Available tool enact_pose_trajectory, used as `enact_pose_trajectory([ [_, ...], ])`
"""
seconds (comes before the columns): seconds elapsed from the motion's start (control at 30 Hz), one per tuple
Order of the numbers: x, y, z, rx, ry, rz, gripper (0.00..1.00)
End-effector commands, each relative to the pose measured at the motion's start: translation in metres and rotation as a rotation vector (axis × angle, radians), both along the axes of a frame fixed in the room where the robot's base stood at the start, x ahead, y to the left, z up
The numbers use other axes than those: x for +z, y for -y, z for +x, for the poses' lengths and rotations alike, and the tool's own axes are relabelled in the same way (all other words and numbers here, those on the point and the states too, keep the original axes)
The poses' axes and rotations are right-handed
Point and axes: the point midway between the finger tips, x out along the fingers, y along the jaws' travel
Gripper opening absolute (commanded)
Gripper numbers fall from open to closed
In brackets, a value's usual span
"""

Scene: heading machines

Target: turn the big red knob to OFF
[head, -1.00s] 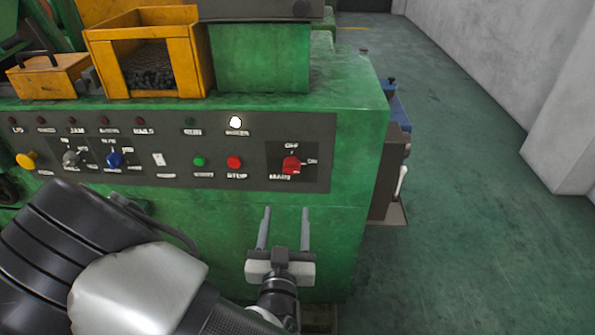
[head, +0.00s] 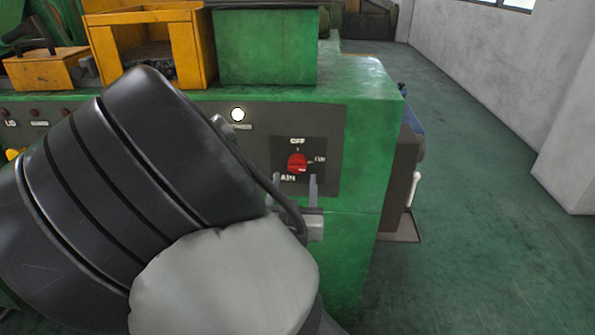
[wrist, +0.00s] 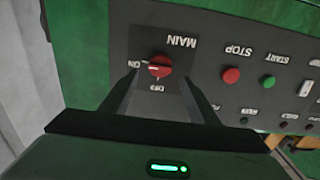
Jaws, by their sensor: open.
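The big red knob (head: 297,163) sits on the dark MAIN plate of the control panel (head: 336,140), with OFF printed above it and ON to its right. In the wrist view, which is upside down, the knob (wrist: 160,67) has a pale mark pointing left towards ON. My gripper (head: 295,182) is open, its fingertips just below the knob in the head view. In the wrist view my gripper (wrist: 159,80) has one finger on each side of the knob's line. I cannot tell how far the tips are from the panel. My forearm hides much of the panel.
A red STOP button (wrist: 231,75) and a green START button (wrist: 268,82) are beside the MAIN plate. A white lamp (head: 238,114) glows above left of the knob. A yellow frame (head: 150,15) stands on the green machine. Open floor (head: 480,210) lies to the right.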

Motion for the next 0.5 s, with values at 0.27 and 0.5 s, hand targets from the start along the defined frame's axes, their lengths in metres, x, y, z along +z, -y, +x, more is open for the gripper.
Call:
enact_pose_trajectory([
  [0.27,-0.001,0.002,0.052,-0.001,0.001,0.000,0.55],
  [0.5,-0.001,0.003,0.069,-0.001,-0.001,-0.001,0.55],
])
